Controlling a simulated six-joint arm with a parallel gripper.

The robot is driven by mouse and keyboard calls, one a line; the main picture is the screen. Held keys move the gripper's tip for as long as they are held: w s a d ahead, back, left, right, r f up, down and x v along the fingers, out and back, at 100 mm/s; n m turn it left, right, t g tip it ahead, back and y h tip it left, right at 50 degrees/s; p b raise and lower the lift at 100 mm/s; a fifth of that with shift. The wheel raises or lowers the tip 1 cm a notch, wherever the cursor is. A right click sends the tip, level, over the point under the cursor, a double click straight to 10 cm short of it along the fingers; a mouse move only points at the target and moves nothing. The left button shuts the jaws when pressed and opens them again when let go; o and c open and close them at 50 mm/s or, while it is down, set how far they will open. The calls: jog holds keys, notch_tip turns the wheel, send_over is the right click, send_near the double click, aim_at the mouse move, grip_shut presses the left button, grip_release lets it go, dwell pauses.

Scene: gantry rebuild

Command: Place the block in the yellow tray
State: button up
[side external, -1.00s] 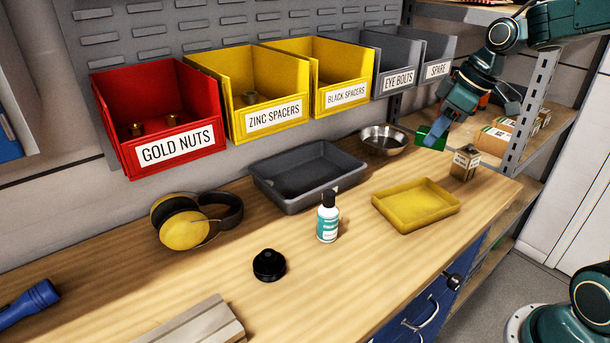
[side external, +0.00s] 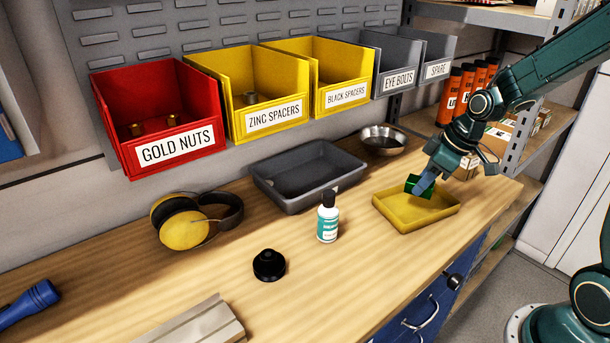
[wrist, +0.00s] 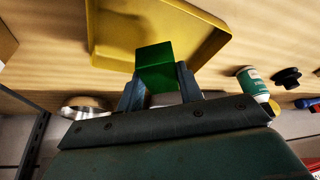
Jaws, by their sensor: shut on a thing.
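The green block (side external: 418,184) is held between the fingers of my gripper (side external: 425,187). In the side view the block is over the yellow tray (side external: 390,213), near its back part. I cannot tell whether the block touches the tray floor. In the wrist view the green block (wrist: 155,66) sits between the two fingertips of my gripper (wrist: 158,84). The yellow tray (wrist: 100,35) lies beyond the block there. The tray looks empty apart from what the gripper and block cover.
A metal bowl (side external: 383,139) and a grey tray (side external: 290,200) stand behind and left of the yellow tray. A white bottle (side external: 327,222) stands left of it. A cardboard box (side external: 487,160) is close behind my wrist. The bench front right is clear.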

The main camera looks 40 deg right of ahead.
aim_at(421, 195)
jog(key=shift+f, duration=2.1)
jog(key=shift+f, duration=0.15)
jog(key=o, duration=1.1)
jog(key=shift+v, duration=6.2)
jog(key=shift+a, duration=0.1)
